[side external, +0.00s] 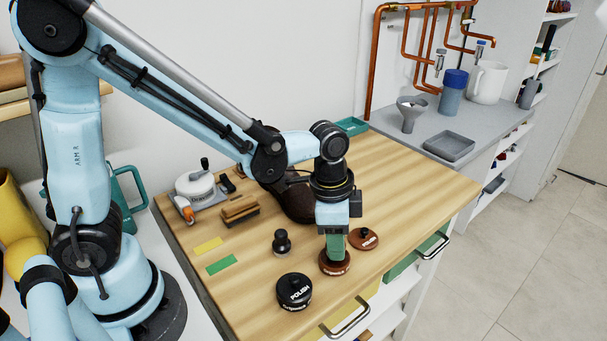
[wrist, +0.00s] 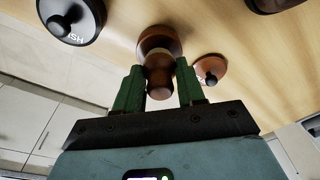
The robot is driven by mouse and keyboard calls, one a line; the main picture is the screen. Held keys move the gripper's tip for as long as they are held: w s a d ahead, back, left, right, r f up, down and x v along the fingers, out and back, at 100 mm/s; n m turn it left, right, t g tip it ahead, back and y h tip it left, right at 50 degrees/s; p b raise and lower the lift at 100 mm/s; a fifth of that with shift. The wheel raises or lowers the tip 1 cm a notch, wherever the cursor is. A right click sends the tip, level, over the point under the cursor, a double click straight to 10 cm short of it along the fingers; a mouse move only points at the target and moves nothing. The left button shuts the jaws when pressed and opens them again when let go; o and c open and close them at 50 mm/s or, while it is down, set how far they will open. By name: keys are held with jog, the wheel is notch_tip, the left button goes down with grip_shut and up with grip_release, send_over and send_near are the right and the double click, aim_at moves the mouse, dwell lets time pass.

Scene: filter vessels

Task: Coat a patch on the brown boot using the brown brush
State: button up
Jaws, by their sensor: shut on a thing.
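My gripper (side external: 335,248) points down at the front right of the wooden bench top. In the wrist view its green fingers (wrist: 159,72) are closed on either side of the rounded handle of the brown brush (wrist: 159,90). A round brown tin (side external: 335,267) lies directly below the fingers. The brush's lower end is at the tin, but I cannot tell whether it touches the inside. The dark brown boot (side external: 297,201) stands behind my gripper, partly hidden by my wrist. A brown lid with a dark knob (side external: 364,238) lies right of the tin.
A black polish tin (side external: 294,291) and a black-knobbed brush (side external: 282,243) stand left of my gripper. A wooden block brush (side external: 240,210), yellow strip (side external: 208,246), green strip (side external: 221,264) and white device (side external: 195,188) lie further left. The bench's right side is clear.

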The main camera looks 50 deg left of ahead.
jog(key=shift+f, duration=0.6)
dwell(1.3)
jog(key=shift+r, duration=0.15)
jog(key=shift+r, duration=3.4)
